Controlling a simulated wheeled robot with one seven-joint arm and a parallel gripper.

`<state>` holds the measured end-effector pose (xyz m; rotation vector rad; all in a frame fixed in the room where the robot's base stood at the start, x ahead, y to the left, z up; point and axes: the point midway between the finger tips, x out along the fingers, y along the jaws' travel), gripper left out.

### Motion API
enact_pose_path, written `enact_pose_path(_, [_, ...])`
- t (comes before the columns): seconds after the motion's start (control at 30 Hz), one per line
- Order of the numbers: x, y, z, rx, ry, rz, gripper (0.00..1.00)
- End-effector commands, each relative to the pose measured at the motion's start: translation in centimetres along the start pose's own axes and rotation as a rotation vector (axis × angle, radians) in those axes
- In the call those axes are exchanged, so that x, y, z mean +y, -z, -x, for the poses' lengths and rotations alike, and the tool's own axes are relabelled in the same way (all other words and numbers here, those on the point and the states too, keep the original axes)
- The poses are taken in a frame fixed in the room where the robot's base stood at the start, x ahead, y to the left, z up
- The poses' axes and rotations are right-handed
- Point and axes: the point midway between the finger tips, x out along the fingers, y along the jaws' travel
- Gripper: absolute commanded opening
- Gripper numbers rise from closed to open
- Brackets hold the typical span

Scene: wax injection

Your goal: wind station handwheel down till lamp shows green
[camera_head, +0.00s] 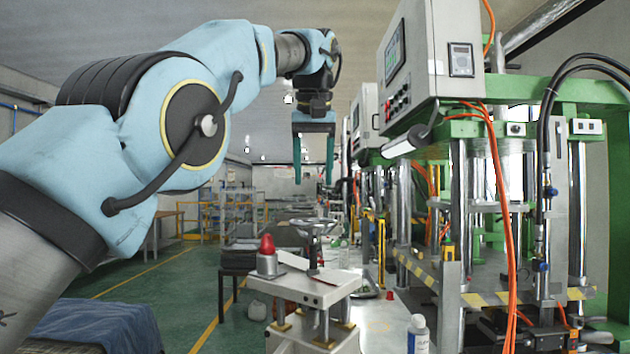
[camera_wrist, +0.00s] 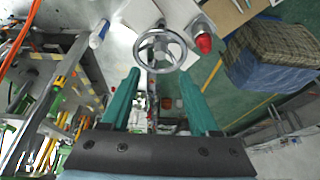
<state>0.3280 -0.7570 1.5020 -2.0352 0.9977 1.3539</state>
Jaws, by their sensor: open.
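The handwheel (camera_head: 312,227) is a grey spoked wheel on a dark upright shaft, standing on the pale station table (camera_head: 322,292). A red lamp (camera_head: 267,244) sits on a grey base at the table's left; its dome looks red. My gripper (camera_head: 313,182), with two teal fingers pointing down, is above the wheel and apart from it. In the wrist view the handwheel (camera_wrist: 160,48) shows past my open, empty fingers (camera_wrist: 166,85), with the red lamp (camera_wrist: 204,43) to its right. Nothing is between the fingers within reach.
Green presses with a control cabinet (camera_head: 435,55) and orange hoses (camera_head: 497,190) stand at the right. A white bottle (camera_head: 418,335) is at the front. A blue padded block (camera_head: 95,325) lies lower left. The air around the wheel is clear.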

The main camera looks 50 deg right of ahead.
Motion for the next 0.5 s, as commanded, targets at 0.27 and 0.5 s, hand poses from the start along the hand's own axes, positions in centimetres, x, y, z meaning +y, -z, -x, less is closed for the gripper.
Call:
enact_pose_path(0.27, [0.2,-0.2,-0.7,-0.019,0.002,-0.49,0.62])
enact_pose_path(0.5, [0.4,-0.4,-1.2,-0.032,-0.006,-1.159,0.62])
